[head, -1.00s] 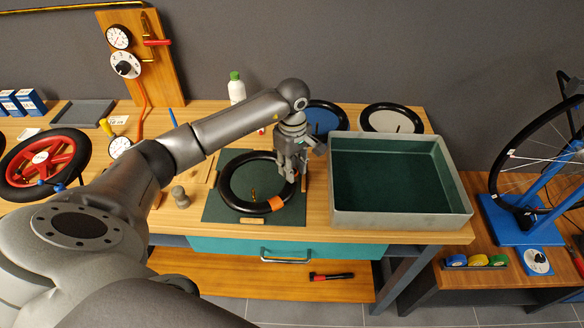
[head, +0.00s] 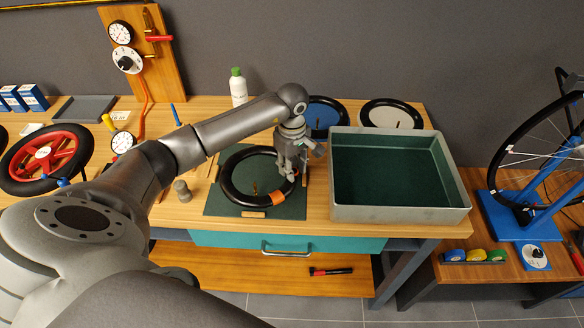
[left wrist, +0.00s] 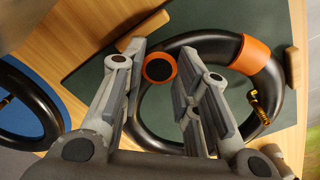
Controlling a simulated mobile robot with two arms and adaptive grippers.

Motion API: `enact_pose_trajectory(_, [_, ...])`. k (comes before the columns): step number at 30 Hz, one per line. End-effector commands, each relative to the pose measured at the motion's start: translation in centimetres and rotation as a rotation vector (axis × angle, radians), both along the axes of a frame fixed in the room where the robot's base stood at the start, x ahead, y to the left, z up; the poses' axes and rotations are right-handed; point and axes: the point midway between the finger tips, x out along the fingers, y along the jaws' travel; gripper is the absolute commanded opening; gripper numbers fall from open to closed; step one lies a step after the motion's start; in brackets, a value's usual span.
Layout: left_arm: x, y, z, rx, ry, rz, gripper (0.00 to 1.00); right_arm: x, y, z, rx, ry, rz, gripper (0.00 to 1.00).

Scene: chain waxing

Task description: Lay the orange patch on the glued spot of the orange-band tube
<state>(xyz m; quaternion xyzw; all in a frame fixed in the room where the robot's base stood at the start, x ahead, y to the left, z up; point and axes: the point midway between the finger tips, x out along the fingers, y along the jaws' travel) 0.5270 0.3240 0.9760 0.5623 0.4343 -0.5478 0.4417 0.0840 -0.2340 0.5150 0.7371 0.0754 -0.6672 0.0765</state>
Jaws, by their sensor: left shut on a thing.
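The orange-band tube (head: 228,192), a black ring, lies on the green mat (head: 215,208). Its orange band (head: 278,198) is at the lower right, and it also shows in the left wrist view (left wrist: 250,56). My left gripper (head: 286,172) points down over the tube's right side. In the left wrist view its fingers (left wrist: 165,60) are shut on the orange patch (left wrist: 147,72), a small disc with a black centre. The patch appears over or beside the tube's rim; whether it touches the tube is unclear. I cannot make out the glued spot. My right gripper is not in view.
A grey tray (head: 400,216) with a green floor stands right of the mat. Blue (head: 325,118) and grey (head: 390,117) discs with black tubes lie behind. Small wooden blocks (head: 253,214) edge the mat. A white bottle (head: 238,90) stands at the back.

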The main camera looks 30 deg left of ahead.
Motion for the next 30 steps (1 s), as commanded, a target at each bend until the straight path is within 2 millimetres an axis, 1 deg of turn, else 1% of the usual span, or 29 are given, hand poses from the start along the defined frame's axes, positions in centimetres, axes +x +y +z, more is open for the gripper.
enact_pose_trajectory(1, [-0.76,-0.28,-1.38,0.0,0.026,-0.003,0.23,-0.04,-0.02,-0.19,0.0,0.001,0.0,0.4])
enact_pose_trajectory(2, [-0.76,-0.3,-1.39,0.0,0.026,-0.003,0.3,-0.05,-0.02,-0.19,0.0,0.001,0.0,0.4])
enact_pose_trajectory(6, [-0.77,-0.35,-1.43,-0.001,0.026,-0.003,0.48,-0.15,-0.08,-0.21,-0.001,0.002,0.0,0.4])
enact_pose_trajectory(25, [-0.79,-0.33,-1.21,-0.001,0.026,-0.005,0.48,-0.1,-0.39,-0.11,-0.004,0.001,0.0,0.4])
enact_pose_trajectory(30, [-0.78,-0.35,-0.53,-0.002,0.026,-0.004,0.48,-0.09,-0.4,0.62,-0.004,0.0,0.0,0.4])
